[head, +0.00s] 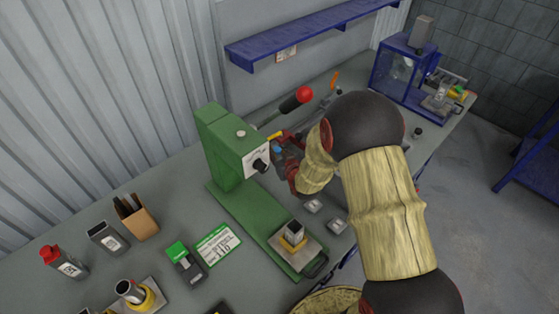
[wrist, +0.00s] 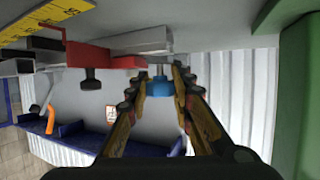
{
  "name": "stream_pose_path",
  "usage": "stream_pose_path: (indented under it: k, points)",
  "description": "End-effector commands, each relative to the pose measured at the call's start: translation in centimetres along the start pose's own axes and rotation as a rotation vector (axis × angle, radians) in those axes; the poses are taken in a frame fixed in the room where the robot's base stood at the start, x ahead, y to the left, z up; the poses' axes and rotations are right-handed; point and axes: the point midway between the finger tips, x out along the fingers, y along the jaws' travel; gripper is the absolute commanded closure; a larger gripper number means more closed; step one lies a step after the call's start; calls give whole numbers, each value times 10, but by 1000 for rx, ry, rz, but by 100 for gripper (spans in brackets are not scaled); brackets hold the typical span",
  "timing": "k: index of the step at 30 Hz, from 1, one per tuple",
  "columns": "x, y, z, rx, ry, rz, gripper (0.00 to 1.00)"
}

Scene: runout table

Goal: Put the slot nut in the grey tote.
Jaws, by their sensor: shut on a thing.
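My gripper (wrist: 160,80) is shut on a small blue piece (wrist: 160,86) in the wrist view. I cannot tell for sure that this piece is the slot nut. A light grey block (wrist: 147,41) shows just beyond the blue piece, and I cannot tell whether the two are joined. In the head view my gripper (head: 281,155) is low over the bench, right of the green press, partly hidden by my arm. I cannot make out a grey tote; my arm covers part of the bench.
The green press (head: 229,150) with a red-knobbed lever stands close left of my gripper. A red clamp (wrist: 88,58) and yellow rule (wrist: 50,30) are close by in the wrist view. Two small grey pieces (head: 313,205) lie nearer. A blue-framed box (head: 402,70) stands at the far end.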

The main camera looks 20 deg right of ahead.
Motion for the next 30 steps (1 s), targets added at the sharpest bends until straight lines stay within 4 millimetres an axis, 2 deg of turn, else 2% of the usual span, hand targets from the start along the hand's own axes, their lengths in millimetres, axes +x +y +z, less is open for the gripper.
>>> stream_pose_path:
  k: [1, 8, 15, 26, 27, 30]
  points:
    - [4, 0, 7, 0, 1, 0, 100]
    - [10, 0, 22, 0, 1, 0, 100]
    - [21, 0, 49, 1, 1, 0, 100]
    - [22, 0, 52, 0, 2, 0, 100]
    - [22, 0, 52, 0, 2, 0, 76]
    - [22, 0, 51, 0, 2, 0, 70]
